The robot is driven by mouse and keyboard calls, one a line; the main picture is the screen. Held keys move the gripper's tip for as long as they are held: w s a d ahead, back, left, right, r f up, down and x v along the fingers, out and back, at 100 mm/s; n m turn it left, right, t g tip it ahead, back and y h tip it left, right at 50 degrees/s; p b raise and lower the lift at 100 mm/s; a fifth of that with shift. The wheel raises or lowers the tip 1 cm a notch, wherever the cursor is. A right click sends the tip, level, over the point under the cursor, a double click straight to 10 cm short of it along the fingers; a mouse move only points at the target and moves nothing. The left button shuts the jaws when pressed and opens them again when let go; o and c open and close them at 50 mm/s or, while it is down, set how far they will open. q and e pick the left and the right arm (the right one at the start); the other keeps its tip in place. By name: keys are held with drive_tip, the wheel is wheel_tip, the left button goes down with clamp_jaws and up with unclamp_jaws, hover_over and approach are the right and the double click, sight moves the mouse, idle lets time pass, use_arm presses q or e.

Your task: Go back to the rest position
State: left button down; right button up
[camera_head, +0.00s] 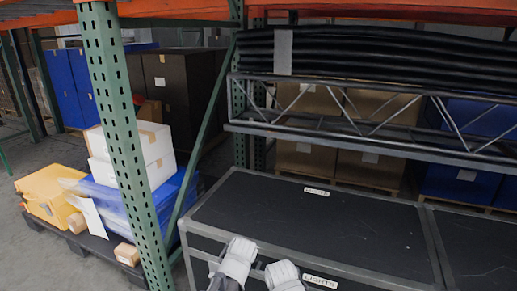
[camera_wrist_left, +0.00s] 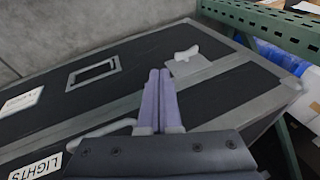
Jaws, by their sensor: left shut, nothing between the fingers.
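My left gripper (camera_wrist_left: 160,75) shows in the left wrist view with its two purple fingers side by side, shut and empty. It is in front of a black case with grey metal edges (camera_wrist_left: 105,75), over the case's latch side. Whether the fingertips touch the case cannot be told. In the head view the same kind of case (camera_head: 310,222) lies under the rack beam, with a LIGHTS label (camera_head: 320,281) on its front. My right gripper is not seen.
A green rack upright (camera_head: 122,130) stands left of the case. A grey truss (camera_head: 370,120) and a black bundle (camera_head: 370,52) sit above it. Left of the upright, a pallet (camera_head: 85,240) carries a yellow tote (camera_head: 48,195), a blue tote and white boxes (camera_head: 140,145).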

use_arm(q)
drive_tip(key=s+d+f+n+g+h, duration=0.1)
drive_tip(key=s+d+g, duration=0.1)
drive_tip(key=s, duration=0.6)
drive_tip(key=s+d+f+g, duration=0.1)
drive_tip(key=s+d+g, duration=0.1)
drive_tip(key=s, duration=0.5)
wheel_tip(320, 180, up, 34)
drive_tip(key=p, duration=3.3)
drive_tip(key=shift+n, duration=0.3)
drive_tip(key=shift+f, duration=0.1)
